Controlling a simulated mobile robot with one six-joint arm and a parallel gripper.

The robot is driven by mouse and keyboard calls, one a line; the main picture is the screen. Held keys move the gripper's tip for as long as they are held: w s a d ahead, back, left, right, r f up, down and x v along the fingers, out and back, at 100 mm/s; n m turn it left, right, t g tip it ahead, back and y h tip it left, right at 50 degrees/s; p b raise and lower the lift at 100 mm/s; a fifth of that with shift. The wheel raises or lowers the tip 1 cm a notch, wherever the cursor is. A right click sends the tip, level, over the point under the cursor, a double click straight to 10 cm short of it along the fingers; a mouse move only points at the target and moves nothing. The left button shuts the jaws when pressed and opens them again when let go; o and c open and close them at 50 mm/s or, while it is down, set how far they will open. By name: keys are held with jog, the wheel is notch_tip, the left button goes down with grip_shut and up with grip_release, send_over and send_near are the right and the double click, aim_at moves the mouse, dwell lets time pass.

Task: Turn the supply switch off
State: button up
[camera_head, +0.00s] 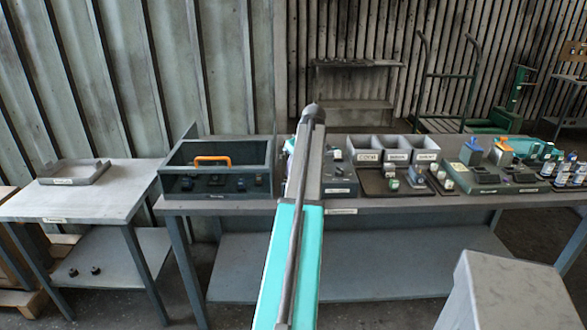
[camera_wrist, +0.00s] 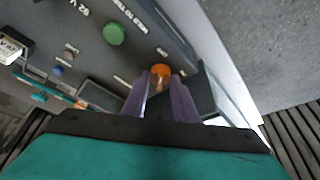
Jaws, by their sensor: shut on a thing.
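In the wrist view, a dark grey panel (camera_wrist: 150,40) carries a small orange knob (camera_wrist: 160,72) near its edge. My gripper (camera_wrist: 160,84) has its two purple fingers on either side of the knob and is shut on it. A round green button (camera_wrist: 113,34) sits on the same panel, apart from the fingers. White lettering is printed beside these controls, too small and turned to read surely, so I cannot tell the knob's label or setting. In the head view, my arm hides my gripper and the knob.
A grey workbench (camera_head: 240,204) holds a box with an orange handle (camera_head: 212,160), labelled bins (camera_head: 397,147) and several bottles and devices to the right. A side table (camera_head: 110,205) with a shallow tray (camera_head: 75,173) stands left. In the wrist view, small connectors (camera_wrist: 40,96) lie left of the fingers.

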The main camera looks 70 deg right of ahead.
jog(key=shift+s+n, duration=0.1)
jog(key=shift+n, duration=0.4)
jog(key=o, duration=1)
jog(key=shift+r, duration=0.1)
jog(key=v, duration=0.4)
jog(key=b+v, duration=0.1)
jog(key=v, duration=0.4)
jog(key=b+v, duration=0.1)
jog(key=v, duration=0.3)
jog(key=shift+s+d+r, duration=0.2)
jog(key=shift+s+r, duration=0.05)
